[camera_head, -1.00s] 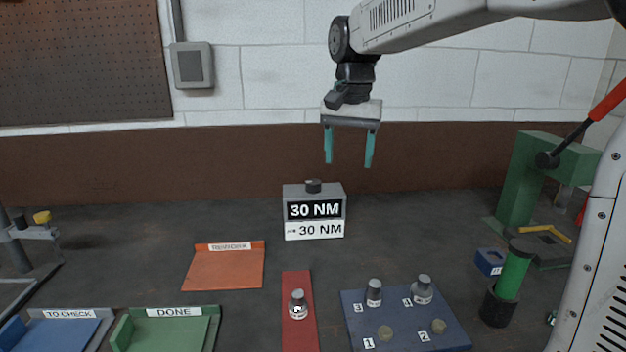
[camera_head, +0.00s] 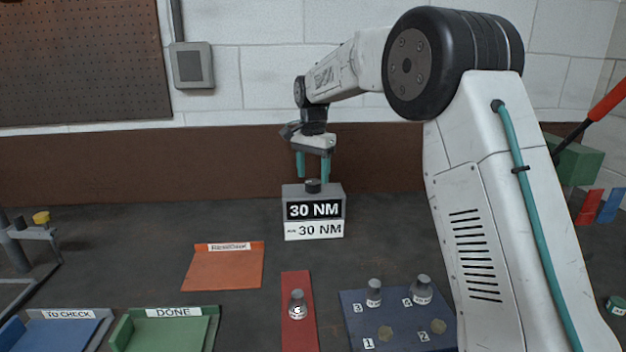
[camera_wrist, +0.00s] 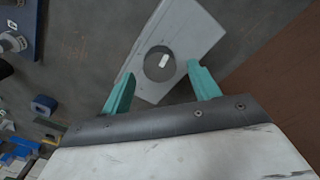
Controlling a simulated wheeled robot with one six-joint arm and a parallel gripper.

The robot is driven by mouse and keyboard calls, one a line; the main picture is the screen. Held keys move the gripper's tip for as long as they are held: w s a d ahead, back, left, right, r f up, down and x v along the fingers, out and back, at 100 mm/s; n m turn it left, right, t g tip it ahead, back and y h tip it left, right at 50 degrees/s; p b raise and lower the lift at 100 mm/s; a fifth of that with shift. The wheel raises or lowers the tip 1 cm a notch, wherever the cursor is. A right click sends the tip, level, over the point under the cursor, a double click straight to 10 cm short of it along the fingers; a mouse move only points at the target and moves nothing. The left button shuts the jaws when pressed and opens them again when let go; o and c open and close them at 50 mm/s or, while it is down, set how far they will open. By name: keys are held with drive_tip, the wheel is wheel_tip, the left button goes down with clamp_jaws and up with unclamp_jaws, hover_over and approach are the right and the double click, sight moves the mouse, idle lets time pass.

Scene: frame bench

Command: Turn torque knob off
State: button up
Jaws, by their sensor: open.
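The torque box (camera_head: 314,232) is a grey unit at the back of the bench, with a display and a label that both read 30 NM. Its dark round torque knob (camera_head: 313,186) sits on top. In the wrist view the knob (camera_wrist: 160,63) is a dark disc with a pale mark, on the grey box top (camera_wrist: 195,30). My gripper (camera_head: 313,178) is open and empty, pointing down just above the knob. In the wrist view its teal fingertips (camera_wrist: 162,75) stand on either side of the knob, apart from it as far as I can tell.
Left of the box lies an orange tray (camera_head: 222,270). In front are a red strip (camera_head: 300,335) with one socket and a blue numbered board (camera_head: 400,338) with two sockets. A green DONE tray (camera_head: 172,335) is at front left. My arm hides the right side.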

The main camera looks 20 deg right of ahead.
drive_tip(key=shift+f, duration=1.25)
drive_tip(key=c, duration=1)
